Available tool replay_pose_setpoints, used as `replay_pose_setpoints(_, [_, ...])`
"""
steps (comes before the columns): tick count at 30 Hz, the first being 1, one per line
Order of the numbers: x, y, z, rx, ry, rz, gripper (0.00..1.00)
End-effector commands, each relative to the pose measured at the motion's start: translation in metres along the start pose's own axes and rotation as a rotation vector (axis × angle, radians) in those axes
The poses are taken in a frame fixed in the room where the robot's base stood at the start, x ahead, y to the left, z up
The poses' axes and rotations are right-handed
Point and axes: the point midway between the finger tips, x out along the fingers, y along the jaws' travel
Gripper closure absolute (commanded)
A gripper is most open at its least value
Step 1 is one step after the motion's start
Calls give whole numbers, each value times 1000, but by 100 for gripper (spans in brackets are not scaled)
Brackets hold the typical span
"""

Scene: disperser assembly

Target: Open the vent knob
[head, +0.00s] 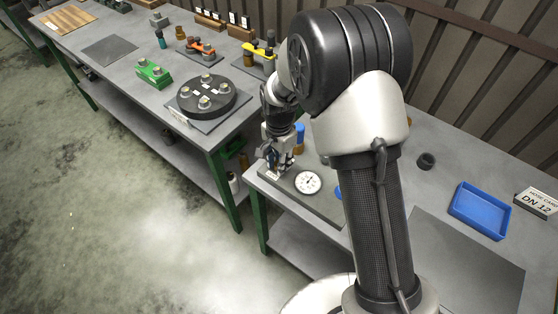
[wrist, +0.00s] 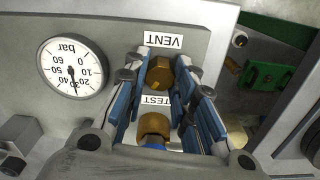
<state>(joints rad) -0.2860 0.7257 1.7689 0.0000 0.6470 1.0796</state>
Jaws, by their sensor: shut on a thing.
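The vent knob (wrist: 160,74) is a small brass knob beside the white VENT label (wrist: 163,40) on a grey panel. My gripper (wrist: 158,68), with its blue-padded fingers, straddles the knob, one finger on each side, and is shut on it. In the head view my gripper (head: 276,161) is down at the left end of the gauge panel (head: 325,205); the knob is hidden there. A round white pressure gauge (wrist: 72,68), marked in bar, sits left of the knob in the wrist view; its needle points down, near 20 to 30. It also shows in the head view (head: 308,182).
A brass fitting (wrist: 155,125) with a TEST label (wrist: 156,100) lies between my fingers, nearer my palm. A blue tray (head: 480,210) and a DN 12 box (head: 538,202) stand on the right bench. A black flanged disc (head: 207,96) is on the left bench.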

Motion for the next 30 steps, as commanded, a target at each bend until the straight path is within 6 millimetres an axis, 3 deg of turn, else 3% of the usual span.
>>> replay_pose_setpoints(14, [-1,0,0,-72,0,0,99])
replay_pose_setpoints(30, [-1,0,0,-526,0,0,99])
